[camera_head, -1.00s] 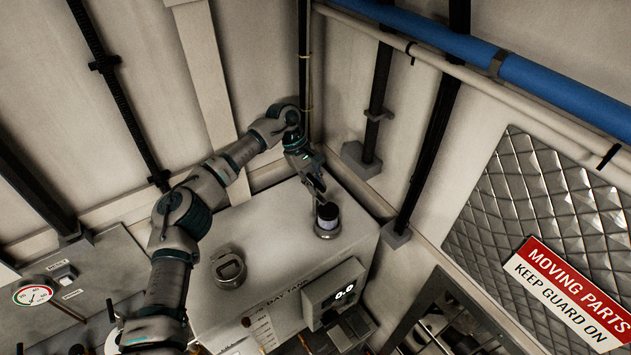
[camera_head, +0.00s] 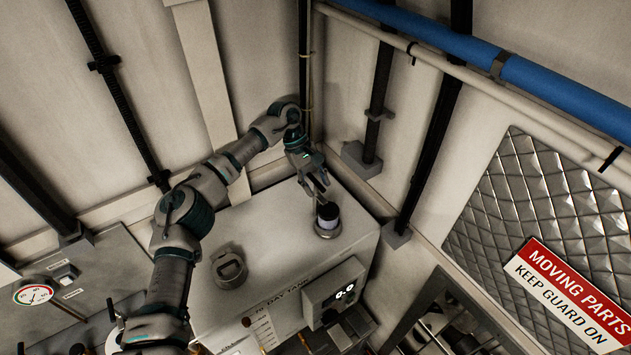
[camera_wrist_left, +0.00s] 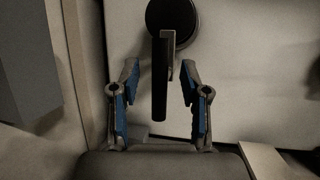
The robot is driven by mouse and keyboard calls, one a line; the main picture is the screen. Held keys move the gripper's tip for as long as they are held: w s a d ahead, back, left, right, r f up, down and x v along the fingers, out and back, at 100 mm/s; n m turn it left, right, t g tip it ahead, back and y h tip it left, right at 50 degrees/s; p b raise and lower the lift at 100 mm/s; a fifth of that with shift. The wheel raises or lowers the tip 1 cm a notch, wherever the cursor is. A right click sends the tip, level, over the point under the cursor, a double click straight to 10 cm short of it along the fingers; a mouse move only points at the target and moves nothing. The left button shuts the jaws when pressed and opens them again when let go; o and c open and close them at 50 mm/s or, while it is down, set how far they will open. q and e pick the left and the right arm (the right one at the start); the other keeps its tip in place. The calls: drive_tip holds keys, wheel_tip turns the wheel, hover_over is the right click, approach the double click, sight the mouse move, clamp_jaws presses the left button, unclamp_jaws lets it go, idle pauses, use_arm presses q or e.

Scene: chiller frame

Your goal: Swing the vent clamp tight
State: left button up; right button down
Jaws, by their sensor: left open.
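The vent (camera_head: 327,222) is a short round fitting with a dark cap, standing on top of the day tank (camera_head: 270,225) near its back right edge. In the left wrist view its round dark cap (camera_wrist_left: 174,16) is at the top, with a dark bar-like clamp lever (camera_wrist_left: 160,85) reaching down from it. My left gripper (camera_head: 318,188) is just above and behind the vent. In the wrist view the gripper (camera_wrist_left: 160,72) is open, one finger on each side of the lever, with a visible gap on both sides. My right gripper is not in view.
A second grey fitting (camera_head: 230,268) stands on the tank top to the left. A display box (camera_head: 336,290) is on the tank's front. Dark vertical pipes (camera_head: 428,150) and the wall stand close behind the vent. A pressure gauge (camera_head: 34,293) is at far left.

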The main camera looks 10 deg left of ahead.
use_arm(q)
drive_tip(key=v, duration=1.2)
drive_tip(key=shift+w+f, duration=0.1)
